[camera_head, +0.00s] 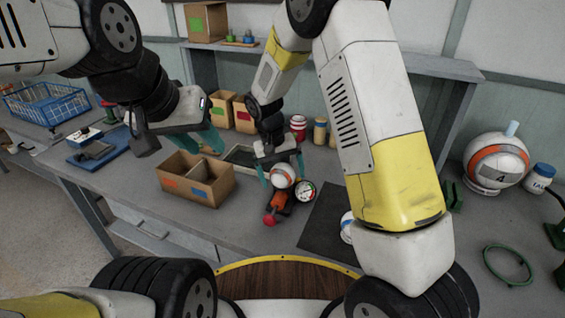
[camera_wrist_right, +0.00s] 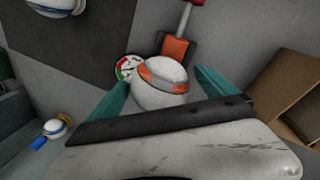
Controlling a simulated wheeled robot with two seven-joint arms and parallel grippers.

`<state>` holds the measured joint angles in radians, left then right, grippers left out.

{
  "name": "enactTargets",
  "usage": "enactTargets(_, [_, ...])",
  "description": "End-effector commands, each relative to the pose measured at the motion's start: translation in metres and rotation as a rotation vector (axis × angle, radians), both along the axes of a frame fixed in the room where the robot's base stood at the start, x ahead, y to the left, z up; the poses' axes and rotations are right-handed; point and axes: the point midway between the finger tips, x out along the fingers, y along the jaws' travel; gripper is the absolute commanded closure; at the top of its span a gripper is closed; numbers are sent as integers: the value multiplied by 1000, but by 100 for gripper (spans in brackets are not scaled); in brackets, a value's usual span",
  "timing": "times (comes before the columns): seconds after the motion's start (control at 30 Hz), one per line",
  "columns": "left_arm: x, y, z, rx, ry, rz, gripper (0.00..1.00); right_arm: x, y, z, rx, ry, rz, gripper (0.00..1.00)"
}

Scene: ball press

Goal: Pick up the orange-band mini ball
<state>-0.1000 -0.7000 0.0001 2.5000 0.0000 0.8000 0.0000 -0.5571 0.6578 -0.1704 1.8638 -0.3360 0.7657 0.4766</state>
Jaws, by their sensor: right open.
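The orange-band mini ball (camera_head: 283,174), white with an orange stripe, is beside an orange device with a red handle (camera_head: 279,204) and a round gauge (camera_head: 304,191). In the right wrist view the ball (camera_wrist_right: 160,86) sits between the teal fingers of my right gripper (camera_wrist_right: 163,92), with gaps visible at its sides. My right gripper (camera_head: 283,172) is open over the ball in the head view. The ball's underside is hidden.
A divided cardboard box (camera_head: 195,181) stands left of the ball. A dark mat (camera_head: 322,218) lies to the right, with a partly hidden blue-and-white ball (camera_head: 346,227). A large orange-band ball (camera_head: 496,163), jars and a green ring (camera_head: 508,266) are further right. A blue basket (camera_head: 47,104) is far left.

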Motion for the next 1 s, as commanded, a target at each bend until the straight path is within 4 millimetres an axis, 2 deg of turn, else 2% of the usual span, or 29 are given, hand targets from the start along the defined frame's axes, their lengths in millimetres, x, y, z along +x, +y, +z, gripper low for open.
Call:
enactTargets(0.17, [0, 0, 0, 0, 0, 0, 64, 0, 0, 0, 0, -1, 0, 6])
enactTargets(0.4, [0, 0, 0, 0, 0, 0, 64, 0, 0, 0, 0, -1, 0, 54])
enactTargets(0.5, [0, 0, 0, 0, 0, 0, 64, 0, 0, 1, 1, -1, 0, 69])
enactTargets(0.77, [0, 0, 0, 0, 0, 0, 64, 0, 0, 2, 1, -2, 0, 69])
enactTargets(1.0, [0, 0, 0, 0, 0, 0, 64, 1, 1, 21, 3, -3, 1, 69])
